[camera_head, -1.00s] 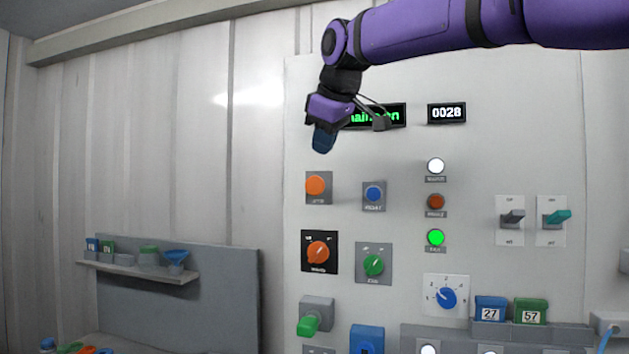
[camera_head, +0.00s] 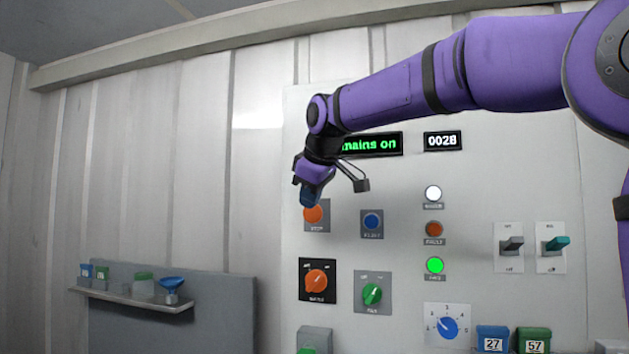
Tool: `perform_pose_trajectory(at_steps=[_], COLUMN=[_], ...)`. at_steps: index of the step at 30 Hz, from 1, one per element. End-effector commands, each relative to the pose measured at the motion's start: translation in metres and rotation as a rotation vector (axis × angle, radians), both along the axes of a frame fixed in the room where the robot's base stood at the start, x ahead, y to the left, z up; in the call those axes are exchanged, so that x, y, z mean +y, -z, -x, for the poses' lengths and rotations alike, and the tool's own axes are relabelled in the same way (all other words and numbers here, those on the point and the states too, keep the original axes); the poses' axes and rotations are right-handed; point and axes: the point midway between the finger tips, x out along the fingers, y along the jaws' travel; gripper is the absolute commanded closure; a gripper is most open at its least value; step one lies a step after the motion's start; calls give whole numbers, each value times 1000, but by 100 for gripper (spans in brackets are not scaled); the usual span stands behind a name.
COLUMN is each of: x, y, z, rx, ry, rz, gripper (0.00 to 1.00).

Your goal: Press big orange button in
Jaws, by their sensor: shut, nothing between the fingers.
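The big orange button (camera_head: 314,215) sits on a grey plate on the left part of the white panel, with a dark label strip below it. My gripper (camera_head: 308,204) is shut and empty, its dark blue fingertips pointing down in front of the button's upper left part. The fingers hide a little of the button and its plate. I cannot tell whether the fingertips touch the button or hang in front of it.
A blue button (camera_head: 371,222) is to the right, an orange rotary knob (camera_head: 316,281) below, and a green knob (camera_head: 372,294) beside that. A display (camera_head: 372,144) reads "mains on". Toggle switches (camera_head: 512,245) are further right. A small shelf (camera_head: 130,297) is at the left.

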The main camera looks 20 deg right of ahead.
Motion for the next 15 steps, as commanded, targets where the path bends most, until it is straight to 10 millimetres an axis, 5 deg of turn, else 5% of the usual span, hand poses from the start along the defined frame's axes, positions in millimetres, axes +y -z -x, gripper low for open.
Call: perform_pose_trajectory(at_steps=[4,15], x=[1,-22], y=[23,22], z=[-17,-47], rx=[3,0], ry=[0,1], rz=[0,-1], gripper=[100,100])
